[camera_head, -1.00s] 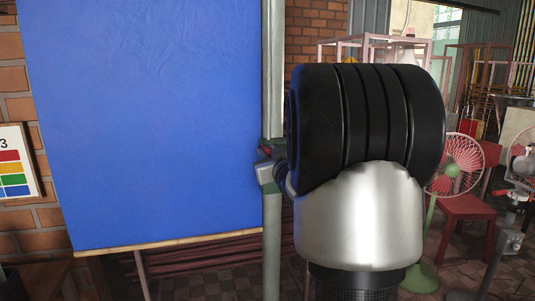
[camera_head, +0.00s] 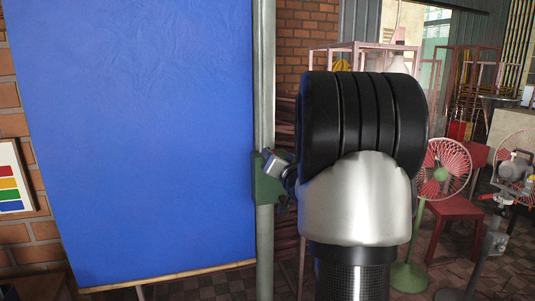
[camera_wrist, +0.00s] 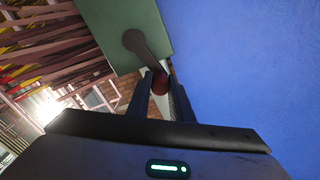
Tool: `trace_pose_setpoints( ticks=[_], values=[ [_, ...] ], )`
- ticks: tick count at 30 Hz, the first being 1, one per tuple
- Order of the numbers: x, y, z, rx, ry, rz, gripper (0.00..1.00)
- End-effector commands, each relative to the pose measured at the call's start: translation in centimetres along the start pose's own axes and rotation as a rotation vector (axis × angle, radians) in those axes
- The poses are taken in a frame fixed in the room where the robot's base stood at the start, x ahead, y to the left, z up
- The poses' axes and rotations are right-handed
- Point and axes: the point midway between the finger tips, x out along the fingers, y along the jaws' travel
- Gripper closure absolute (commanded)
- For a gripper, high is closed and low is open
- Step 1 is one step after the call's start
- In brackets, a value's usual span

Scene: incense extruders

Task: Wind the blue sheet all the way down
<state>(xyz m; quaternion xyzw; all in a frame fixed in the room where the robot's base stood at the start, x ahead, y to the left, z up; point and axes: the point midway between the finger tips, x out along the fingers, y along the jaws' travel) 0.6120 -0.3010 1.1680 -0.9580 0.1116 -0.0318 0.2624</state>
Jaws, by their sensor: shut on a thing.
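The blue sheet (camera_head: 140,140) hangs flat beside a grey-green post (camera_head: 264,90), with a thin wooden bar (camera_head: 175,277) along its lower edge. The bar hangs above the tiled floor. A green winder box (camera_head: 266,188) sits on the post; it also fills the top of the wrist view (camera_wrist: 115,30). A dark crank arm (camera_wrist: 140,45) runs from the box to a reddish-brown handle (camera_wrist: 160,84). My gripper (camera_wrist: 160,90) is shut on this handle. In the head view my own arm hides most of the gripper and the handle.
A pink fan (camera_head: 441,172) on a green stand and a red stool (camera_head: 455,215) stand to the right. A framed colour chart (camera_head: 12,180) is on the brick wall at left. Pink metal frames stand behind my arm.

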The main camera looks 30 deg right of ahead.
Motion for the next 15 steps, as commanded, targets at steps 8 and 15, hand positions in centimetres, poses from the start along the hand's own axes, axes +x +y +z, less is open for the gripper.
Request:
trace_pose_setpoints(
  ticks=[8, 15],
  values=[
    [0.1, 0.8, -1.1, 0.171, 0.004, -0.002, 1.0],
    [0.1, 1.2, -1.3, 0.246, 0.005, -0.003, 1.0]
  ],
)
